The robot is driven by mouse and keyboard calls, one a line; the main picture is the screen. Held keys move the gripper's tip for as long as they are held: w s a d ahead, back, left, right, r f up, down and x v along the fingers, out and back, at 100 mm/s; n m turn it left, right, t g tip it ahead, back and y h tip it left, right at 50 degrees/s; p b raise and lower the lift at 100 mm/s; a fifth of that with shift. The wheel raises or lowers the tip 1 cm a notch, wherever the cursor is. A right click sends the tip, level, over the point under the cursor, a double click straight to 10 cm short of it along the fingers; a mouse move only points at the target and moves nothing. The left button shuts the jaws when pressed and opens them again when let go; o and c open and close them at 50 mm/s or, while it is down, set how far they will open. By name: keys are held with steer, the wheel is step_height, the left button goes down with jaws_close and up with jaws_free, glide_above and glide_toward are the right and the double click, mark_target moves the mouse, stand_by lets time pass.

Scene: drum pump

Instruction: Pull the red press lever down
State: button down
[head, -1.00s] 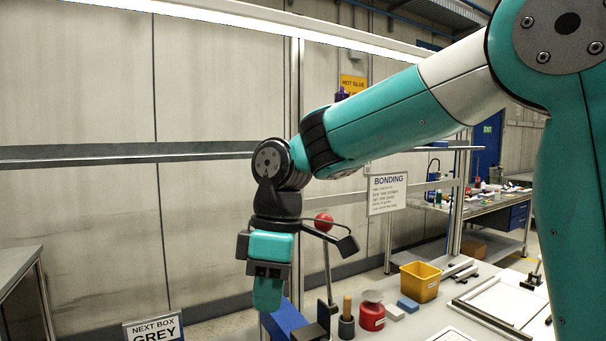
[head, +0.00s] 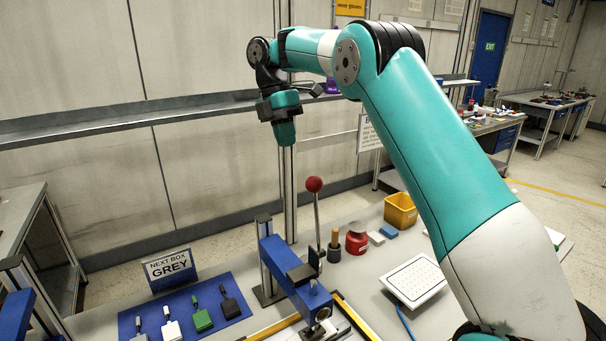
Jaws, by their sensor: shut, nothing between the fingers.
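The press lever (head: 317,215) is a thin steel rod with a red ball knob (head: 314,184) on top. It stands nearly upright on the right side of the blue press (head: 287,268) on the bench. My gripper (head: 286,142) hangs pointing down, up and to the left of the red knob in the head view. Its fingers look closed together with nothing held. It is apart from the lever, and the depth between them is hard to judge.
A blue mat (head: 190,310) with several small tools lies left of the press, behind it a sign (head: 170,268) reading NEXT BOX GREY. A metal rail (head: 110,122) runs behind.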

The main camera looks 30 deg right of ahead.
steer(key=s+d+f+b, duration=0.1)
steer(key=s+f+b, duration=0.4)
steer(key=f+b, duration=0.1)
steer(key=shift+s, duration=0.2)
steer(key=shift+d, duration=0.1)
